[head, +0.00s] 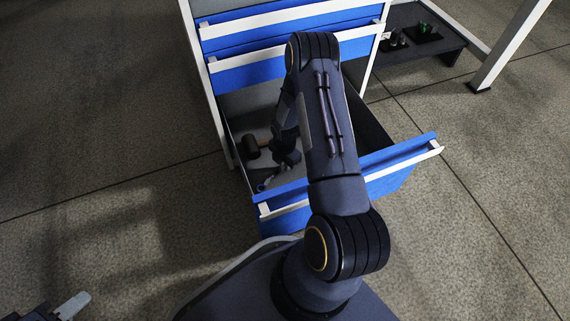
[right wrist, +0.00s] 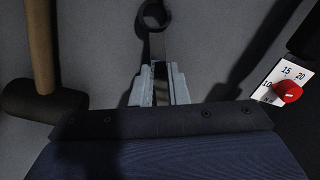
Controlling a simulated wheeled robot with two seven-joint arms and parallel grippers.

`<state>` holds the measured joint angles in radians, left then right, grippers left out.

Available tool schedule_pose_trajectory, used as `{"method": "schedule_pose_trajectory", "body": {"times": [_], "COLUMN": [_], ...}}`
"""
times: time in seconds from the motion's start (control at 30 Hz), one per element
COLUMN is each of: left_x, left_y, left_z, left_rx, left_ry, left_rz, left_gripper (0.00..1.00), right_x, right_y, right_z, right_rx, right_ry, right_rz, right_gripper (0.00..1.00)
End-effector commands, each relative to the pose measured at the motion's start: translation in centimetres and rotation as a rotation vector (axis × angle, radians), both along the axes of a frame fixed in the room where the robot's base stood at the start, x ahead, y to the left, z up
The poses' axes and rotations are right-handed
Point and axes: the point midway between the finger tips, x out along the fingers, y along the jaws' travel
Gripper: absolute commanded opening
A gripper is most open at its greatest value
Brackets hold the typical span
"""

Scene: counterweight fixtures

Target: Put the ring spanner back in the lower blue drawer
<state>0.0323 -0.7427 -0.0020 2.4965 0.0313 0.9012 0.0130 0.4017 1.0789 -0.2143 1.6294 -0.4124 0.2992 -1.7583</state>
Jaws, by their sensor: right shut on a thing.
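The lower blue drawer (head: 400,165) is pulled out, and my right arm reaches down into it. The ring spanner (right wrist: 153,16) is dark, with its ring end ahead of the fingers in the right wrist view. My right gripper (right wrist: 158,88) is shut on the spanner's shank, close over the grey drawer floor; I cannot tell if the spanner touches it. In the head view my arm hides much of the drawer's inside. My left gripper (head: 72,306) is at the bottom left, away from the drawer, and its opening is unclear.
A mallet (right wrist: 40,104) with a wooden handle lies in the drawer, left of the spanner. A red knob (right wrist: 287,91) with a numbered white plate shows at the right. Higher blue drawers (head: 290,22) stand above. A dark low shelf (head: 425,50) holds small items at the back right.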

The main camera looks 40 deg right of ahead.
Motion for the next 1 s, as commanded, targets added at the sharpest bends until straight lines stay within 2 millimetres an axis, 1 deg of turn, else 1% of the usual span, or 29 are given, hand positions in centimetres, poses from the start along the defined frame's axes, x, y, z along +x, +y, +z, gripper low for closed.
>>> {"method": "schedule_pose_trajectory", "body": {"times": [0.17,0.2,0.33,0.67,0.77,0.87,1.0], "left_x": [0.0,0.0,0.0,0.0,0.0,0.0,0.0], "left_y": [0.0,0.0,0.0,0.0,0.0,0.0,0.0], "left_z": [0.0,0.0,0.0,0.0,0.7,1.7,3.2], "left_rx": [0.000,0.000,0.000,0.000,0.000,0.000,0.000], "left_ry": [0.000,0.000,0.000,0.000,0.000,0.000,0.000], "left_rz": [0.000,0.000,0.000,0.000,0.000,0.000,0.000], "left_gripper": [0.36,0.36,0.36,0.36,0.36,0.36,0.36], "right_x": [0.0,0.0,0.0,0.0,0.1,0.1,0.1], "right_y": [0.0,0.0,0.0,0.0,0.0,0.0,0.0], "right_z": [-0.3,-0.3,-0.3,0.0,1.2,3.2,6.4], "right_rx": [0.001,0.001,0.001,0.000,0.000,0.000,0.000], "right_ry": [0.001,0.001,0.001,0.000,-0.002,-0.002,-0.003], "right_rz": [-0.001,-0.001,0.000,0.000,0.000,0.000,0.001], "right_gripper": [0.00,0.18,0.35,0.36,0.36,0.36,0.36]}}
